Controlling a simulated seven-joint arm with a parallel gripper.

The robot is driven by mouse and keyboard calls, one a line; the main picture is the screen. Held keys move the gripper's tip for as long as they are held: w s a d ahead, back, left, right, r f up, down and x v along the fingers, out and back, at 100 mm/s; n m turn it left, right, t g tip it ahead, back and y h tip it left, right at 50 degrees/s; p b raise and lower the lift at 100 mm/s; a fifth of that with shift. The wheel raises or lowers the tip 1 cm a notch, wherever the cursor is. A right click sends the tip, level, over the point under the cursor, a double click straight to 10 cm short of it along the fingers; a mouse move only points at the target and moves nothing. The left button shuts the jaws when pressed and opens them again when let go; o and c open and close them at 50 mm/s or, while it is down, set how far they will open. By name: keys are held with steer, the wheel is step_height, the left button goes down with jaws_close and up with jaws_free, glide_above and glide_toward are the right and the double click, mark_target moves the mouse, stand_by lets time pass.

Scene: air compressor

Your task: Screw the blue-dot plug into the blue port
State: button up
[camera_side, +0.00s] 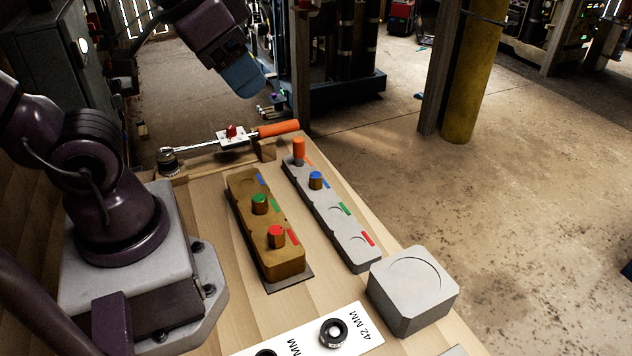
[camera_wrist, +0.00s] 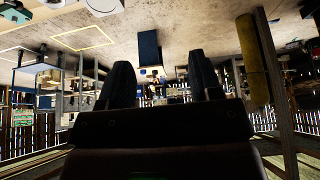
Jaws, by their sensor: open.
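The blue-dot plug (camera_side: 316,180) is a short brass-coloured cylinder with a blue top. It stands upright in the grey strip (camera_side: 338,222), beside a blue label. The brown block (camera_side: 247,222) lies to its left, with a blue label (camera_side: 262,180) at its far end. No plug stands beside that label; any opening there is too small to make out. My gripper (camera_wrist: 162,80) is open and empty in the wrist view, its two dark fingers apart and facing the room. In the side view, the end of my arm is raised above the far end of the bench.
Green (camera_side: 259,204) and red (camera_side: 276,237) plugs stand in the brown block. An orange peg (camera_side: 298,150) stands at the grey strip's far end. An orange-handled tool (camera_side: 278,128) lies behind. A grey block (camera_side: 412,290) and white card (camera_side: 305,337) sit in front.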

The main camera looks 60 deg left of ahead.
steer(key=m+g, duration=0.5)
steer(key=m, duration=0.7)
glide_toward(315, 174)
steer(key=f, duration=1)
steer(key=shift+w+d+f, duration=0.1)
steer(key=shift+w+f, duration=0.05)
steer(key=shift+w, duration=0.05)
steer(key=c, duration=1.1)
